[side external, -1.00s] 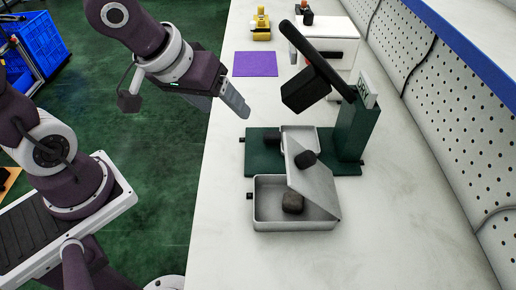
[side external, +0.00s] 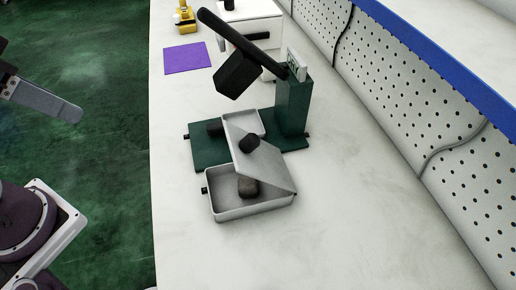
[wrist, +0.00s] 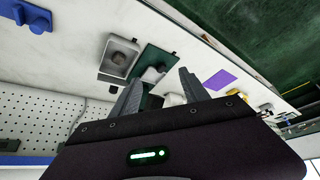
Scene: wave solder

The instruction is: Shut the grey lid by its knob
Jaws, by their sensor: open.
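The grey lid (side external: 268,168) slants open over a shallow grey box (side external: 250,209) in the side view. Its dark knob (side external: 249,142) stands out from the upper part of the lid. A dark lump (side external: 248,187) sits inside the box. The box also shows in the wrist view (wrist: 108,72), where the lid and knob are hard to make out. My gripper (side external: 79,114) is at the left edge of the side view, left of the bench and well apart from the lid. In the wrist view my gripper (wrist: 160,78) has its fingers spread with nothing between them.
A dark green press (side external: 293,105) with a raised black lever (side external: 238,40) stands just behind the box. A purple mat (side external: 187,57), a yellow item (side external: 185,17) and a white box (side external: 258,30) are farther back. A pegboard wall (side external: 400,100) runs along the right.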

